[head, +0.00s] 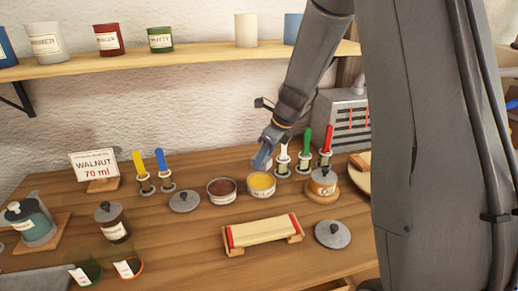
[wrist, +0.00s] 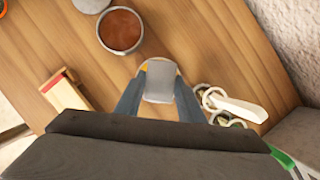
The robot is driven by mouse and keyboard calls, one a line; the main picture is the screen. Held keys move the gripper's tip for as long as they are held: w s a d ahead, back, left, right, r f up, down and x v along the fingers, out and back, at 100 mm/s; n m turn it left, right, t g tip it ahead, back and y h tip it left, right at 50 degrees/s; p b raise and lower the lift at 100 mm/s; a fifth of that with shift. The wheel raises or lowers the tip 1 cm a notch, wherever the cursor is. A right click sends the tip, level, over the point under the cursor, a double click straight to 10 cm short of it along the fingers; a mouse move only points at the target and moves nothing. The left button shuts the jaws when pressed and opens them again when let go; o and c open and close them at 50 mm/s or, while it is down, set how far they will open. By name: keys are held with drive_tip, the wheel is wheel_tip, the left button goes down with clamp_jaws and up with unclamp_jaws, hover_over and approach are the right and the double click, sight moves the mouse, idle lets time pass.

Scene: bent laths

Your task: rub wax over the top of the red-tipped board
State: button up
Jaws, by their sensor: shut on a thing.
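The pale board with red ends (head: 264,229) lies on a low wooden rest at the front middle. One end of it shows at the left of the wrist view (wrist: 65,93). An open tin of yellow paste (head: 261,181) stands behind it, beside an open tin of brown paste (head: 222,188), which also shows in the wrist view (wrist: 121,30). My gripper (head: 263,157) is just above and behind the yellow tin. In the wrist view, its blue fingers (wrist: 160,88) are shut on a small pale grey pad (wrist: 161,83). The pad hides most of what lies beneath it.
Several coloured handles stand in holders behind the tins, including a white one (head: 283,154) close to my gripper. Loose grey lids (head: 332,234) lie about. A labelled pot (head: 323,182) stands right.

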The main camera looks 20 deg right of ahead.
drive_tip(key=shift+w+f, duration=0.15)
wheel_tip(320, 180, down, 5)
drive_tip(key=b, duration=0.6)
drive_tip(key=shift+f+b, duration=0.35)
drive_tip(key=shift+b, duration=0.2)
drive_tip(key=shift+f, duration=0.45)
idle(0.7)
drive_tip(key=shift+f, duration=0.1)
idle(1.8)
wheel_tip(320, 180, up, 7)
drive_tip(key=p, duration=0.8)
idle(0.7)
